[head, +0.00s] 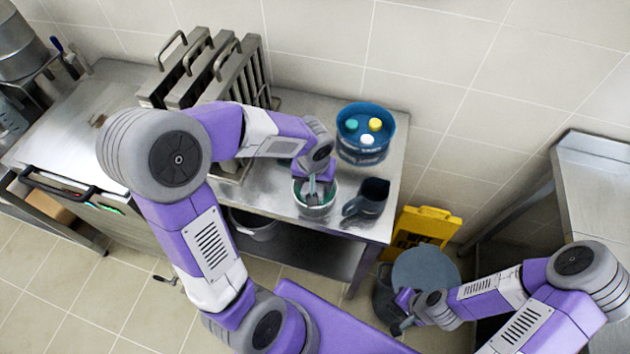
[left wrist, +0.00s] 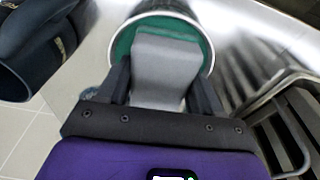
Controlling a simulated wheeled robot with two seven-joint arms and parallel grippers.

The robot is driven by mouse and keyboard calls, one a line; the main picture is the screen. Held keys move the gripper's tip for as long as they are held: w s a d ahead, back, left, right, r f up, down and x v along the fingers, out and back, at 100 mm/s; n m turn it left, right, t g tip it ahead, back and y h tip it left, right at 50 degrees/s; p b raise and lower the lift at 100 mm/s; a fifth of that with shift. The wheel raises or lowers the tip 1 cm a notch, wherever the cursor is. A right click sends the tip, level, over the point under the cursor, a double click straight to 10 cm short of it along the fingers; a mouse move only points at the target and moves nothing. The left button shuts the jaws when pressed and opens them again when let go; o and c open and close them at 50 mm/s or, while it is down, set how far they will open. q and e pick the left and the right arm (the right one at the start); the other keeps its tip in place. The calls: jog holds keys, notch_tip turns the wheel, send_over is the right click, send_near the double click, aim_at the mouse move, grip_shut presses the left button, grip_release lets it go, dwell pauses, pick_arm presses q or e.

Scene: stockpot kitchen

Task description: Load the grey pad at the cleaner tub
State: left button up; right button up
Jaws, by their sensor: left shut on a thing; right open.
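The cleaner tub (head: 299,208) stands on the steel table, a small round pale-rimmed tub with green inside. It also shows at the top of the left wrist view (left wrist: 124,46). My left gripper (head: 314,186) points down over the tub and is shut on the grey pad (left wrist: 165,68). The pad's far end lies within the tub's rim in the left wrist view, over the green; I cannot tell whether it touches the green. My right gripper (head: 401,322) is open, low at the right beside a round grey-blue lid, far from the tub.
A dark jug (head: 371,195) stands close right of the tub. A blue bucket (head: 363,155) with coloured discs is behind it. Metal racks with handles (head: 240,90) stand at the left. A yellow sign (head: 428,225) and the round lid (head: 425,270) are off the table's right end.

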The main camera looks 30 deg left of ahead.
dwell(0.5)
pick_arm(q)
jog(key=shift+r+p, duration=2.65)
jog(key=shift+r, duration=0.85)
